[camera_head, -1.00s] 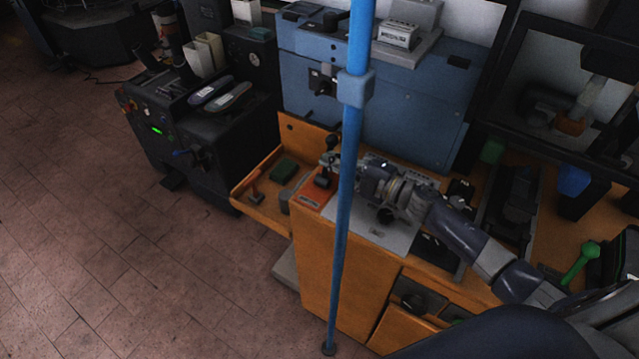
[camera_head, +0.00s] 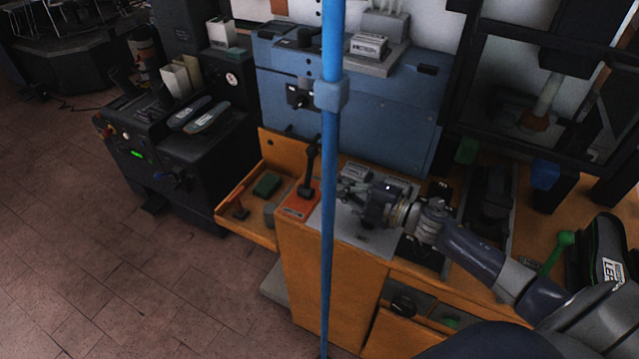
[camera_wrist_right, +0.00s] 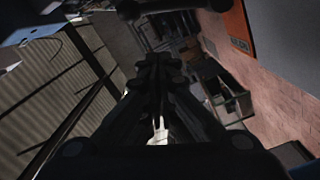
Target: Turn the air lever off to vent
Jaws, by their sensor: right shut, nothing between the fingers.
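A black lever with a round knob (camera_head: 312,160) stands up, leaning slightly, from an orange base plate (camera_head: 296,207) with a small label, at the left end of the wooden bench. I take it for the air lever; the label is too small to read. My right gripper (camera_head: 343,189) is shut and empty, to the right of the lever, with a small gap between them in the head view. In the right wrist view its fingers (camera_wrist_right: 160,85) are together, and the orange plate (camera_wrist_right: 239,25) shows at the upper right. My left gripper is not in view.
A blue vertical pole (camera_head: 328,240) crosses the head view between lever and gripper. A blue cabinet (camera_head: 370,110) stands behind the bench. An open wooden tray (camera_head: 246,226) juts out left. A black machine (camera_head: 180,150) stands farther left; floor before it is clear.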

